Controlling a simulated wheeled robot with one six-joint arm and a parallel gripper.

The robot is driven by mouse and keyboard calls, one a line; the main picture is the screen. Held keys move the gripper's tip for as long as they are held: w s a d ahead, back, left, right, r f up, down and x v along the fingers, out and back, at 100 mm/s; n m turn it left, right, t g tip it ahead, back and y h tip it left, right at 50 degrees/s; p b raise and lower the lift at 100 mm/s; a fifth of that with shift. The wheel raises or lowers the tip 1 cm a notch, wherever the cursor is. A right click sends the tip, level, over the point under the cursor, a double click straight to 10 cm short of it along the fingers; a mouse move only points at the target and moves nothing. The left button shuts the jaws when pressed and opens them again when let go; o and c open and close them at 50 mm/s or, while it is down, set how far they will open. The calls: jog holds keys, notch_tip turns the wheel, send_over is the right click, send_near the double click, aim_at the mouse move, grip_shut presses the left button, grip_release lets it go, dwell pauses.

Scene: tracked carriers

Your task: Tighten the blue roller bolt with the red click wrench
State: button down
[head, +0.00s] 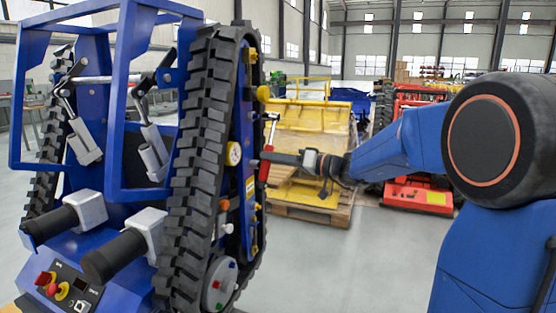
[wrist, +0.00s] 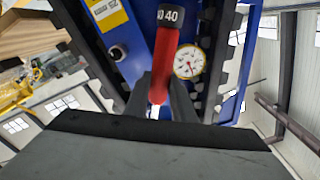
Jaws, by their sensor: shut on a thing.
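The red click wrench (head: 266,165) stands about upright beside the tracked carrier's right track in the head view, its silver upper end pointing up. My gripper (head: 273,157) is shut on its red handle. In the wrist view the red handle (wrist: 165,45) runs up between my gripper's fingers (wrist: 165,88) to a black collar marked 40. The wrench's working end is out of the wrist view. Bolts and rollers sit along the blue track frame (head: 241,165), but I cannot single out the blue roller bolt. One small bolt (wrist: 117,52) shows left of the handle in the wrist view.
A round dial (wrist: 188,62) is on the carrier right of the handle. The black rubber track (head: 193,150) stands tall in front of the blue frame. A yellow machine on a pallet (head: 305,205) and a red machine (head: 417,196) stand behind. The grey floor between is open.

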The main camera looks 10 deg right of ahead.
jog(key=w+d+f+n, duration=0.1)
jog(key=w+d+n, duration=0.6)
jog(key=w+n, duration=0.2)
jog(key=shift+w+n, duration=0.3)
jog(key=shift+n, duration=0.7)
jog(key=shift+x, duration=1.6)
dwell(2.4)
dwell(0.5)
jog(key=c, duration=2.4)
grip_release()
grip_shut()
jog(key=shift+s+a+f+m, duration=0.25)
jog(key=shift+s+a+m, duration=0.15)
jog(key=shift+s+m, duration=0.2)
